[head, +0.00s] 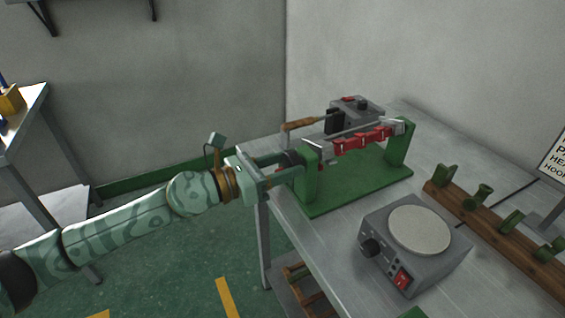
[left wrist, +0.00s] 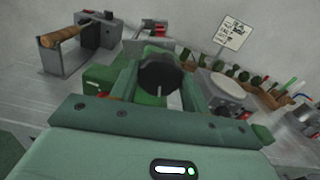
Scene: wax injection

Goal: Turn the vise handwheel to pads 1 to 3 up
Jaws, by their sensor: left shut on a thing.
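The vise (head: 352,190) is a green stand on the table, with a grey bar between two green uprights. Red pads (head: 365,138) sit along the bar, facing up and toward me. The dark handwheel (head: 291,160) is on the left end of the vise. My left gripper (head: 279,165) is shut on the handwheel, its fingers partly hiding it. In the left wrist view the dark round handwheel (left wrist: 162,76) sits between the two green fingers. I cannot read pad numbers. My right gripper is in neither view.
A grey hot plate (head: 419,230) with a red switch stands in front of the vise. A wooden rack (head: 500,235) with green holders lies to the right. A grey device (head: 357,108) and a wooden-handled tool (head: 299,124) are behind the vise.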

